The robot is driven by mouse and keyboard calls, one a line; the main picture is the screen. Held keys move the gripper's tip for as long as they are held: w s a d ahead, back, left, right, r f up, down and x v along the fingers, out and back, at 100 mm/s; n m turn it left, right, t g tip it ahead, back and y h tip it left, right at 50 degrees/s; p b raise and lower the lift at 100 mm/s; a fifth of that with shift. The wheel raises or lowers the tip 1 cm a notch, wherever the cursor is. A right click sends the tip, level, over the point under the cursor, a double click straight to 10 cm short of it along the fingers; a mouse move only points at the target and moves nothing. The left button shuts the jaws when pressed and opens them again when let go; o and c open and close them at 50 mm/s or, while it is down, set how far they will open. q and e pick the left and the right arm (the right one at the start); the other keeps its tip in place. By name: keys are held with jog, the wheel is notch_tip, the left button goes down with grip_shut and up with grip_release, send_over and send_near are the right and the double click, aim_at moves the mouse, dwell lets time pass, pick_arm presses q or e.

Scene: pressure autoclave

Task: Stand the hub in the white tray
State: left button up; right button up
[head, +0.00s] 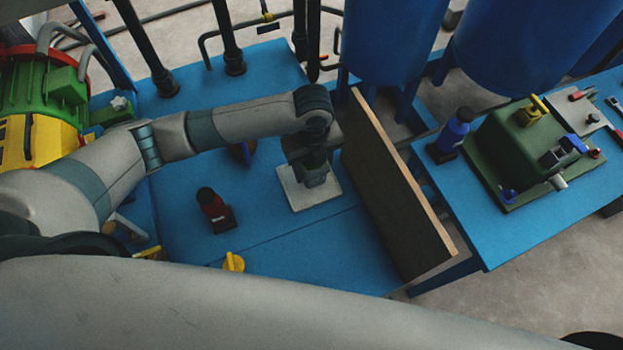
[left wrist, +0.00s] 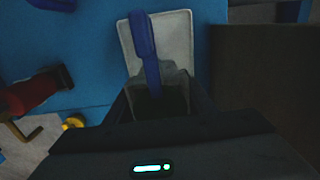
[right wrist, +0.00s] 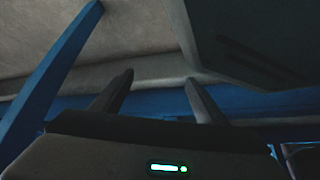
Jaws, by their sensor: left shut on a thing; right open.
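The white tray (head: 294,196) lies on the blue bench top beside the upright board; it also shows in the left wrist view (left wrist: 178,36). My left gripper (head: 312,160) points down over the tray, shut on a grey-green body that I take to be the hub (head: 315,177). In the left wrist view the hub (left wrist: 176,84) sits between the fingers, with a blue bar (left wrist: 145,45) reaching up across the tray. The hub looks upright; the arm hides its top, and I cannot tell if its base touches the tray. My right gripper (right wrist: 158,84) is open and empty.
A dark board (head: 390,190) stands right of the tray. A red-and-black bottle (head: 213,208) and a yellow knob (head: 233,262) are left of it. Blue tanks (head: 395,40) stand behind. A second table (head: 500,235) carries a green machine (head: 520,150).

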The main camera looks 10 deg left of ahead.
pick_arm(q)
notch_tip(320, 180, down, 3)
jog(key=shift+w, duration=0.1)
pick_arm(e)
jog(key=shift+s+d+f, duration=0.25)
jog(key=shift+s+d, duration=0.05)
jog(key=shift+s, duration=0.3)
pick_arm(q)
jog(key=shift+f, duration=0.1)
jog(key=shift+f, duration=1.85)
pick_arm(e)
jog(key=shift+s+d+f+g, duration=0.1)
jog(key=shift+s+d+g, duration=0.05)
jog(key=shift+s+g, duration=0.3)
pick_arm(q)
jog(key=shift+f, duration=0.15)
jog(key=o, duration=1.4)
pick_arm(e)
jog(key=shift+w, duration=0.1)
